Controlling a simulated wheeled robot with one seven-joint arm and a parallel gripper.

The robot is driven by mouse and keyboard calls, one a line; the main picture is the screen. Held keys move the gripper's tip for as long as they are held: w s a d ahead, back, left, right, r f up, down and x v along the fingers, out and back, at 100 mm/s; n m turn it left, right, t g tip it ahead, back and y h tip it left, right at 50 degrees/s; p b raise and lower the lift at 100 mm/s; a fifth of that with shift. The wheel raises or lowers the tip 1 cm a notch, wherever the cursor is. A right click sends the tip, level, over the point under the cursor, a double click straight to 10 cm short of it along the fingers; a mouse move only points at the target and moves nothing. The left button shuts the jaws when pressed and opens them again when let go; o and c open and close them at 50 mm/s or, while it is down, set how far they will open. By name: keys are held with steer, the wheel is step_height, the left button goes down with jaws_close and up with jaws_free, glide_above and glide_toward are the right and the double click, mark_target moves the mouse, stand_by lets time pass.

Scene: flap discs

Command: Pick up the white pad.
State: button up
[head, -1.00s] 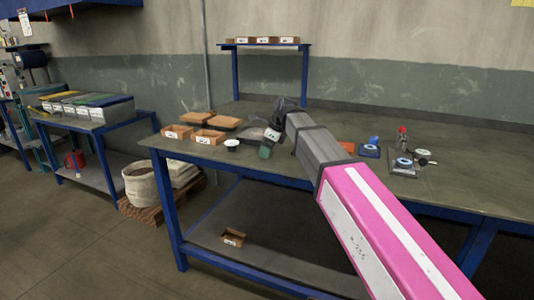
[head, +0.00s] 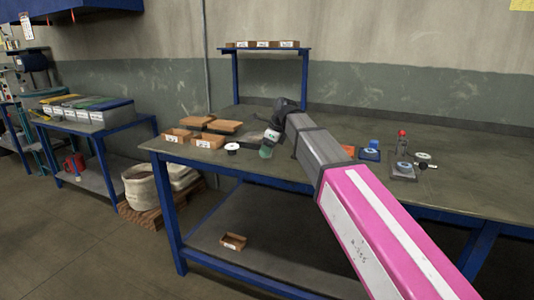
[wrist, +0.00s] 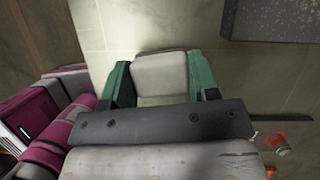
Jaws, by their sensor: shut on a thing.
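My gripper (wrist: 160,80) shows two green fingers in the wrist view, set well apart. They are shut on the white pad (wrist: 160,74), a pale block with rounded corners that fills the space between them. The pad cannot be made out clearly there.
A white disc with a dark centre (head: 232,147) lies on the workbench (head: 460,190), left of my gripper. Orange-brown boxes (head: 208,140) stand further left. The bench's far right is clear.

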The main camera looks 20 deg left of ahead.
step_height(320, 180, up, 3)
steer(key=shift+f, duration=0.2)
steer(key=s+a+r, duration=0.5)
steer(key=a+r, duration=0.2)
steer(key=a, duration=0.3)
steer(key=shift+a, duration=0.25)
steer(key=shift+o, duration=0.4)
